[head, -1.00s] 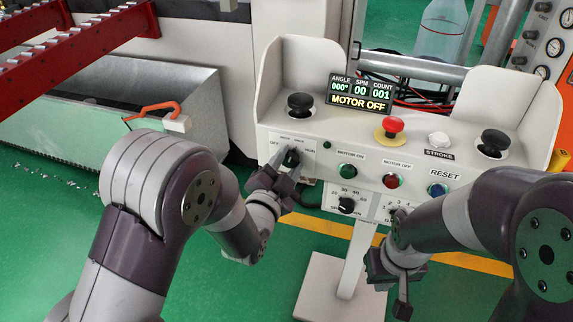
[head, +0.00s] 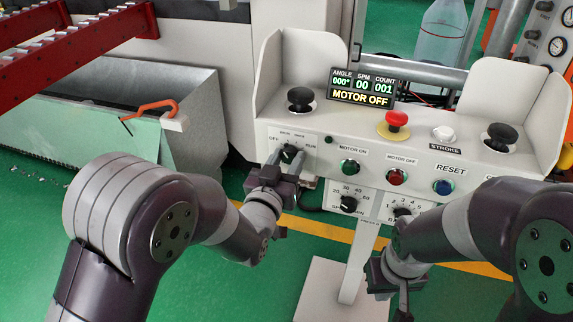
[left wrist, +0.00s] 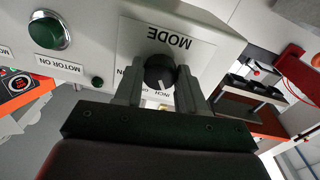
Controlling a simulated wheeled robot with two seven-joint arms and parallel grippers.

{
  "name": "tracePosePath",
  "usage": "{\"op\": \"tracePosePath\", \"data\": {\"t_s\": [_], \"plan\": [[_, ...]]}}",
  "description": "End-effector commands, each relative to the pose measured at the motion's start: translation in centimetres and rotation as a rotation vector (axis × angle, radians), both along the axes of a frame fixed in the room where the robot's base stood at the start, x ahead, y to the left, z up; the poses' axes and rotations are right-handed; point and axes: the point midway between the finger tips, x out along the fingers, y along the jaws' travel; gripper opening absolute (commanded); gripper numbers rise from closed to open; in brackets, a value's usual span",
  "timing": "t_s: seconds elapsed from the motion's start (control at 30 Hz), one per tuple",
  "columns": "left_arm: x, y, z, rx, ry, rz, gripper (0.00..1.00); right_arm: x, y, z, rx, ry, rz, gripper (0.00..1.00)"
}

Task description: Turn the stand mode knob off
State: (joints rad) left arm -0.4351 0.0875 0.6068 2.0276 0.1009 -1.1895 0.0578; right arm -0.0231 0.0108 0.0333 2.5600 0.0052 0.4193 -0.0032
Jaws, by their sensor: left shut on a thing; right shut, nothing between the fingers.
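The mode knob (head: 289,153) is a black round knob on the upper left of the white control stand, among labels with OFF at left and RUN at right. In the left wrist view the knob (left wrist: 160,73) sits between both fingers, and its white mark points down in the picture, near the INCH label. My left gripper (head: 280,167) is shut on the knob; it also shows in the left wrist view (left wrist: 160,82). My right gripper (head: 404,300) is shut and empty, below the stand's right front, away from the knob.
The control stand (head: 335,120) carries a green motor-on button (head: 349,167), a red motor-off button (head: 396,177), a red emergency button (head: 396,120) and black palm buttons. Its display (head: 361,87) reads MOTOR OFF. Two lower dials sit just right of my left gripper.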

Motion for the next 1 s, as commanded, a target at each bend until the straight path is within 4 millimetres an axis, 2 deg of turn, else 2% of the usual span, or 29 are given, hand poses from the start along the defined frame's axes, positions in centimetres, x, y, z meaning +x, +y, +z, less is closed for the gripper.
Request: {"op": "tracePosePath", "data": {"t_s": [0.5, 1.0], "plan": [[-0.1, -0.1, -0.3, -0.361, 0.121, -0.001, 0.09, 0.0, 0.0, -1.9, 0.0, 0.0, 0.0, 0.0], [-0.1, -0.1, -0.2, -0.467, 0.157, 0.0, 0.09, 0.0, 0.0, -2.3, 0.0, 0.0, 0.0, 0.0]]}}
